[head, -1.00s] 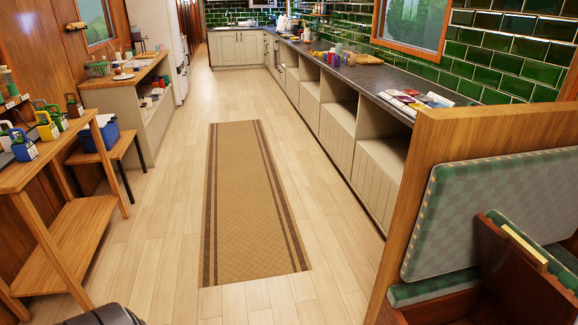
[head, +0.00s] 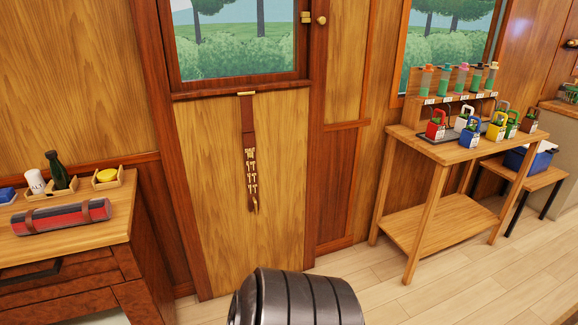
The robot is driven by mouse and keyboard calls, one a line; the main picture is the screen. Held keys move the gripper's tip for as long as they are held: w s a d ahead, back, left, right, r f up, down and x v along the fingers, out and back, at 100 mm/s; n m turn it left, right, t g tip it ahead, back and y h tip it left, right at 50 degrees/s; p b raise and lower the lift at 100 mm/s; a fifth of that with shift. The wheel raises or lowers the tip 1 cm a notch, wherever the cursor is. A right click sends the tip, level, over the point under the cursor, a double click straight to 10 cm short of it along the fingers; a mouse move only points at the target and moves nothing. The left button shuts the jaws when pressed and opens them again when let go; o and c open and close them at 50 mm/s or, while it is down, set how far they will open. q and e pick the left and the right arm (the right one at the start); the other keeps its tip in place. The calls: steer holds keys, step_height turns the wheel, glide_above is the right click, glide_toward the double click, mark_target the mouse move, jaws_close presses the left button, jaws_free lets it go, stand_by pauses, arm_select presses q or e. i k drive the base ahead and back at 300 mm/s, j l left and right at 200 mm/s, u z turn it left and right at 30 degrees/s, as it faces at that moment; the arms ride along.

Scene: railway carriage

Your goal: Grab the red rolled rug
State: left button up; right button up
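The red rolled rug (head: 62,216) lies on the wooden top of a cabinet (head: 122,226) at the left of the head view. It is a red and dark grey roll with brown straps around it, lying sideways near the front of the top. A dark ribbed part of my own body shows at the bottom middle. Neither of my grippers is in view, and nothing touches the rug.
Behind the rug stand a white salt shaker (head: 36,182), a dark bottle (head: 57,170) and a yellow item (head: 107,175) in small wooden trays. A wooden stand (head: 453,148) with small coloured carriers is at right. The floor (head: 372,283) before it is clear.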

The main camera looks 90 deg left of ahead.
mark_target(35, 222)
steer(key=u, duration=4.15)
steer(key=i+l+u, duration=0.2)
steer(key=l, duration=0.25)
steer(key=i+l+u, duration=0.15)
steer(key=l, duration=0.3)
steer(key=l+u, duration=0.2)
steer(key=l, duration=0.25)
steer(key=i+l+u, duration=0.2)
steer(key=l, duration=0.3)
steer(key=k+j, duration=0.05)
